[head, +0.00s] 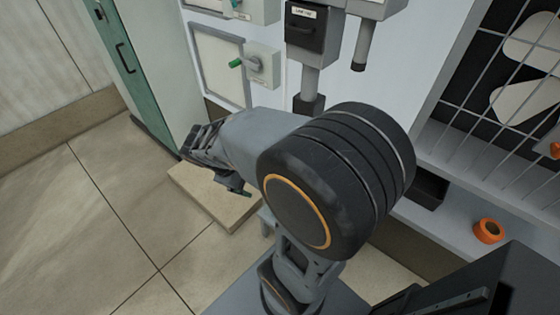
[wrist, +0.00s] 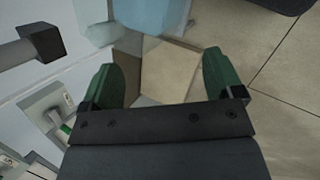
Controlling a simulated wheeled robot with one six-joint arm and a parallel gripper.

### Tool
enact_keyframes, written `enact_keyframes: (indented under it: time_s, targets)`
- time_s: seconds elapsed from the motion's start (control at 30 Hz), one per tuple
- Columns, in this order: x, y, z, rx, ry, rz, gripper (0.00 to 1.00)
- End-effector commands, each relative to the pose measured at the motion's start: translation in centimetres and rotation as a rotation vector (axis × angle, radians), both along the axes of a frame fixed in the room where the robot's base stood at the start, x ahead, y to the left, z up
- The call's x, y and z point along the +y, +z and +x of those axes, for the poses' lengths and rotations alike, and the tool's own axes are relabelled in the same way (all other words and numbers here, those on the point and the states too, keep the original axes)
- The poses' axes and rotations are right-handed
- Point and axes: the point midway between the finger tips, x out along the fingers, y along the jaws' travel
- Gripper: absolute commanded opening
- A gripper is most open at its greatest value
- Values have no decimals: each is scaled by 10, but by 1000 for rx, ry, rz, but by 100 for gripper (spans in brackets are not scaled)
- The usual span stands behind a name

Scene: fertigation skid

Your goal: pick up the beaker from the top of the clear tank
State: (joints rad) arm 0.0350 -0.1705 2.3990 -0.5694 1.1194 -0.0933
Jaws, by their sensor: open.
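I cannot make out the beaker in either view. A pale blue, box-like thing (wrist: 160,14) shows at the top edge of the wrist view, beyond my fingers; I cannot tell whether it is the clear tank. My gripper (wrist: 160,80) has its two green fingers spread wide, with nothing between them. Through the gap I see a tan slab (wrist: 168,70) on the floor. In the head view my gripper is partly hidden by my arm, above and beside the tan slab (head: 248,208).
A green-edged cabinet (head: 125,55) stands left. A shelf with an orange ring (head: 489,230) and a wire rack are right. The tiled floor at left is clear.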

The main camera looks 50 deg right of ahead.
Motion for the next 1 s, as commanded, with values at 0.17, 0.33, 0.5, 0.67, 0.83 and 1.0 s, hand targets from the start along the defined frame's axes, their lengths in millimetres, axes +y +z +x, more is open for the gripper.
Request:
enact_keyframes:
  time_s: [0.17,0.33,0.5,0.67,0.83,1.0]
  targets:
    - [-61,-75,22,419,246,-340,100]
    - [-97,-120,56,711,466,-595,100]
    - [-112,-157,84,884,632,-762,100]
    - [-120,-175,99,956,713,-843,100]
    - [-145,-179,102,978,734,-865,100]
    - [-175,-178,103,975,735,-866,100]
